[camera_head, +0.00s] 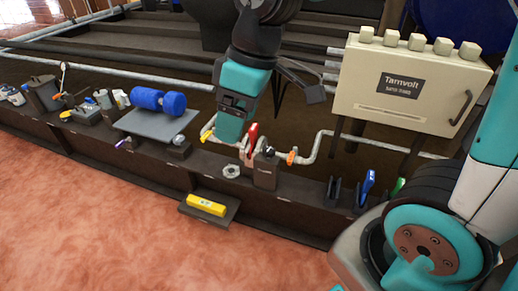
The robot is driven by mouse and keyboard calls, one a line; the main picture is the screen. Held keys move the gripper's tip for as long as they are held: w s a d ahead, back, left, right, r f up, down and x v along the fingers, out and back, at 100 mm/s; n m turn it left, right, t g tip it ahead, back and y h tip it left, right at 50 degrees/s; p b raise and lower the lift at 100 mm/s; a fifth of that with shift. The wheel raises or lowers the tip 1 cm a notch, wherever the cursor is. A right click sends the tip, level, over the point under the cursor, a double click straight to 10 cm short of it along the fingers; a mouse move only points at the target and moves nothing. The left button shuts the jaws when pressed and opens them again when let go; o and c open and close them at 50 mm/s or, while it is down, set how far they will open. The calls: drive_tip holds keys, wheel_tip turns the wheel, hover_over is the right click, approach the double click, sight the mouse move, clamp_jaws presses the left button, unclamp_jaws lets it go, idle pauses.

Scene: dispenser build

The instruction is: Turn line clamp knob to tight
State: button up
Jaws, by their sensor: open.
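My gripper (232,128) hangs from the top centre, a teal and dark body pointing down just above the bench ledge. It is open. Its fingers are hard to make out against the parts below. Close by on its right is a small dark block (265,173) with a pale label and a round dark knob (270,152) on top. A red upright handle (252,133) stands between this block and my gripper. I cannot tell which of these parts is the line clamp knob, nor its setting. I see no clear contact with my gripper.
A pale pipe (322,140) with an orange band (292,158) runs behind. A cream Tarnvolt cabinet (412,88) stands right. Upright tools (367,184) stand right.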

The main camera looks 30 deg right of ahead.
drive_tip(key=w+d+f+n+h, duration=0.1)
drive_tip(key=w+d+f, duration=0.2)
drive_tip(key=w, duration=0.4)
drive_tip(key=w+d+f+n, duration=0.1)
drive_tip(key=w+d+f, duration=0.25)
drive_tip(key=w, duration=0.25)
drive_tip(key=n+h+b, duration=0.2)
drive_tip(key=n, duration=0.2)
hover_over(269, 149)
wheel_tip(269, 149, down, 12)
drive_tip(key=shift+g, duration=0.3)
wheel_tip(269, 149, down, 17)
drive_tip(key=b, duration=0.2)
drive_tip(key=shift+b, duration=0.4)
drive_tip(key=shift+f, duration=0.7)
drive_tip(key=c, duration=0.9)
